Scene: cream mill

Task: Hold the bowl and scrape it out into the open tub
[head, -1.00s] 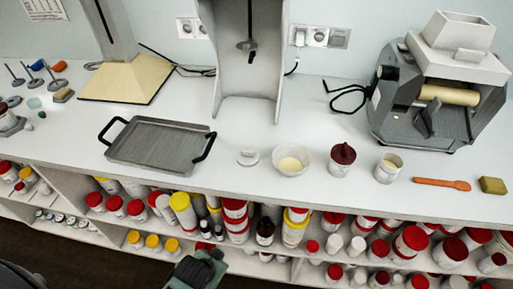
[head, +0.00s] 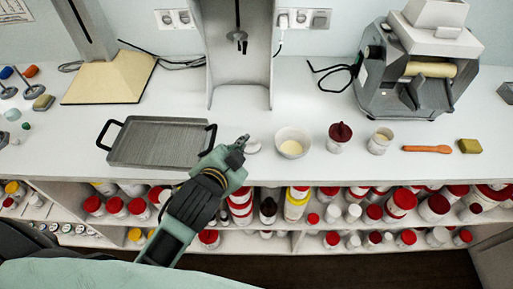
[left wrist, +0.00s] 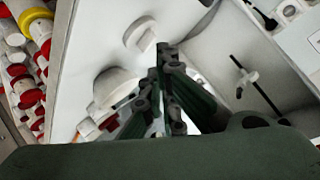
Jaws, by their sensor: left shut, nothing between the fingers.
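The white bowl (head: 292,142) with pale cream in it stands upright on the counter; it also shows in the left wrist view (left wrist: 115,86). The open tub (head: 380,141), with pale contents, stands to its right, past a tub with a dark red top (head: 339,136). An orange spatula (head: 427,149) lies right of the open tub. My left gripper (head: 243,143) is shut and empty at the counter's front edge, left of the bowl and apart from it; its fingers show in the left wrist view (left wrist: 163,52). My right gripper is not in view.
A grey tray with black handles (head: 160,143) is at left. A roller mill (head: 420,75) stands behind at right, and a yellow sponge (head: 470,146) lies far right. Shelves below hold many jars.

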